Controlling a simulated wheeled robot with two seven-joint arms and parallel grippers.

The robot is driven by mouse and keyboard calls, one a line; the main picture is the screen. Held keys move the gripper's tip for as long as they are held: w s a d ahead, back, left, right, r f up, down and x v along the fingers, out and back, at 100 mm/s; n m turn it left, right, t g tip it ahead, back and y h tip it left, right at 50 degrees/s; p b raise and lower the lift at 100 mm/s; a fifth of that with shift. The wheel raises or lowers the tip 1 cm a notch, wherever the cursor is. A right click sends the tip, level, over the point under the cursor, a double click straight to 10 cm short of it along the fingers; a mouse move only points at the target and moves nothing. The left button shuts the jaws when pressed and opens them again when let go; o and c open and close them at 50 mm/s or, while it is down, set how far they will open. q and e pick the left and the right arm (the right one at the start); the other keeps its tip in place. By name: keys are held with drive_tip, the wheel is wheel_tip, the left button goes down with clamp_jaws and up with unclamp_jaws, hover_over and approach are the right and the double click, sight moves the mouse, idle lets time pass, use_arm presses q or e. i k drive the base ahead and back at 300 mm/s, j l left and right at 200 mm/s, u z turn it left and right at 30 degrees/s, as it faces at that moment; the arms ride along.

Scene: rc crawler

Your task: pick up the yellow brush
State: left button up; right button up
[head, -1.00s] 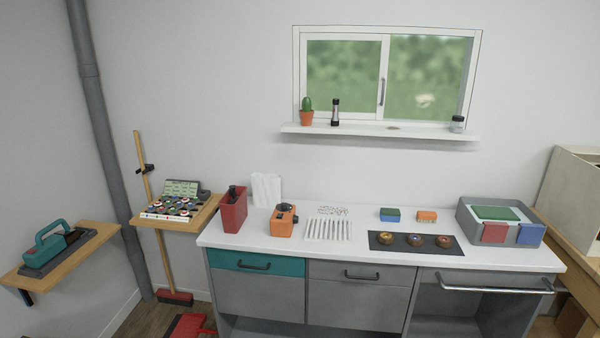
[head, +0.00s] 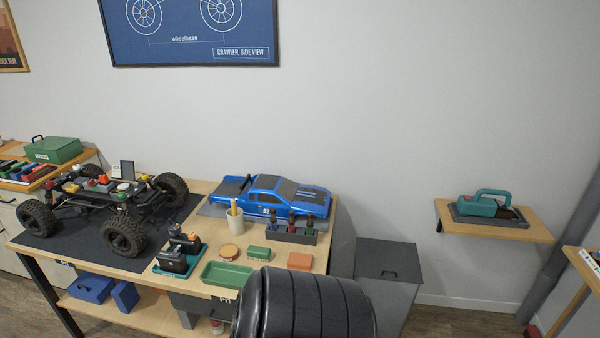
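A thin yellow handle (head: 233,207) stands upright in a pale cup (head: 235,221) on the wooden workbench (head: 322,257). It looks like the yellow brush, but its bristles do not show. The cup is in front of the blue car body, left of the dark rack of bottles. Neither of my grippers is in view.
A wheeled chassis (head: 103,197) on a dark mat fills the bench's left. The blue car body (head: 272,195), bottle rack (head: 291,234), green tray (head: 226,275) and black stand (head: 180,250) surround the cup. A large black ribbed shape (head: 305,308) hides the bench's front right.

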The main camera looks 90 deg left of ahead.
sight(234, 201)
drive_tip(key=u, duration=1.85)
